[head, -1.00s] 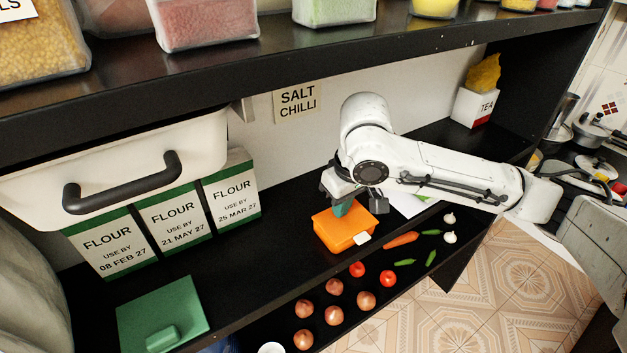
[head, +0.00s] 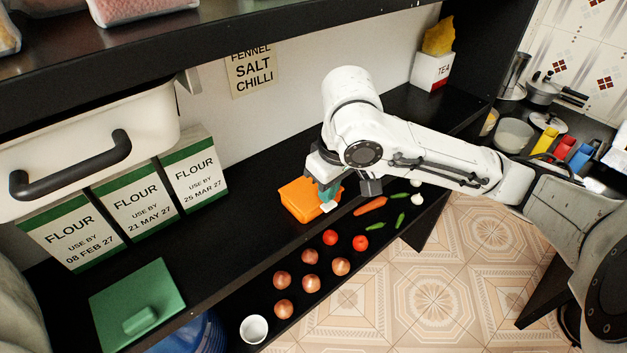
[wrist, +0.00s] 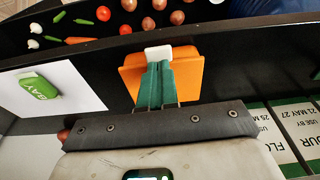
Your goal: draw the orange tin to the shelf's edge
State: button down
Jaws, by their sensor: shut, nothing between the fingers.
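The orange tin (head: 298,198) is a low box with a white tab on its front side, lying on the black shelf (head: 240,235) close to the front edge. In the wrist view the tin (wrist: 188,72) shows behind and beside my fingers, and its white tab (wrist: 158,52) is at the shelf's edge. My gripper (head: 327,196) points down over the tin's right front part. Its teal fingers (wrist: 155,85) are together with nothing between them. Their tips are at the white tab; whether they touch it I cannot tell. The fingers hide part of the tin.
Several onions (head: 310,256), tomatoes (head: 330,237) and other vegetables lie lower, beyond the front edge. A green pack (wrist: 40,86) lies on white paper. A tea box (head: 432,70) is at the back right.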

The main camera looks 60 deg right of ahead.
jog(key=shift+s+a+p, duration=0.2)
jog(key=shift+s+p, duration=0.4)
jog(key=shift+s, duration=0.3)
jog(key=shift+s+a+p, duration=0.25)
jog(key=shift+s+p, duration=0.35)
jog(key=shift+s, duration=0.3)
jog(key=shift+s+a+p, duration=0.2)
jog(key=shift+s+p, duration=0.4)
jog(key=shift+s, duration=0.3)
